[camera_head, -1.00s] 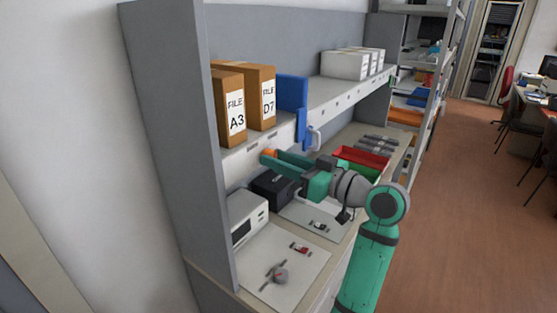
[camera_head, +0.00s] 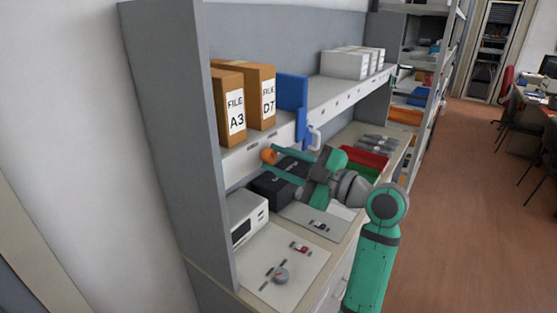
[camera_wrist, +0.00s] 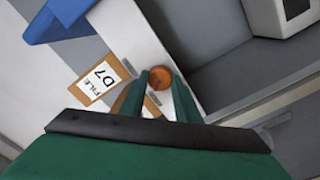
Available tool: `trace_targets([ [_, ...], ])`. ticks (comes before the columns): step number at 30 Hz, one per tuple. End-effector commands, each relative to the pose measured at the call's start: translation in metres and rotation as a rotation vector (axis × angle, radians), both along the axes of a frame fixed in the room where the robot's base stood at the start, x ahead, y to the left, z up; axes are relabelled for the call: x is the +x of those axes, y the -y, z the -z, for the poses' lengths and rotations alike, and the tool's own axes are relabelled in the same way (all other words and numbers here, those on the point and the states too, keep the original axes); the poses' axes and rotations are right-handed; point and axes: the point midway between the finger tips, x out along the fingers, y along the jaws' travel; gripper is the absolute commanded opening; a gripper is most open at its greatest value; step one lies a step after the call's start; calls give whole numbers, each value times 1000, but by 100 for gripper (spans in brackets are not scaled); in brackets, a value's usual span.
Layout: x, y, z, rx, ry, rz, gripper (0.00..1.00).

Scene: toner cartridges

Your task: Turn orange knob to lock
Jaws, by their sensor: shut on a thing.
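The orange knob (camera_head: 269,156) is a small round piece on the white front strip under the upper shelf. My gripper (camera_head: 273,157) reaches it from the right, with its green fingers shut on the knob. In the wrist view the knob (camera_wrist: 160,77) shows as a round orange face between the two fingertips (camera_wrist: 160,88). The fingers hide part of its sides. I cannot read any lock marking next to it.
Two brown file boxes (camera_head: 262,97) and a blue folder (camera_head: 293,95) stand on the shelf above. Below are a black box (camera_head: 270,190), a white device (camera_head: 247,218) and small parts on a light mat (camera_head: 305,270). Red and green bins (camera_head: 366,158) are behind my arm.

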Motion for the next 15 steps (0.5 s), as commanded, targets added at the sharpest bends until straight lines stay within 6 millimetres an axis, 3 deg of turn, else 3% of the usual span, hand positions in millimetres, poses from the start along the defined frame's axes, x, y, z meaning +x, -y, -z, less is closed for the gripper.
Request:
trace_targets([
  [15, 0, -1, 0, -153, 211, -1, 7],
])
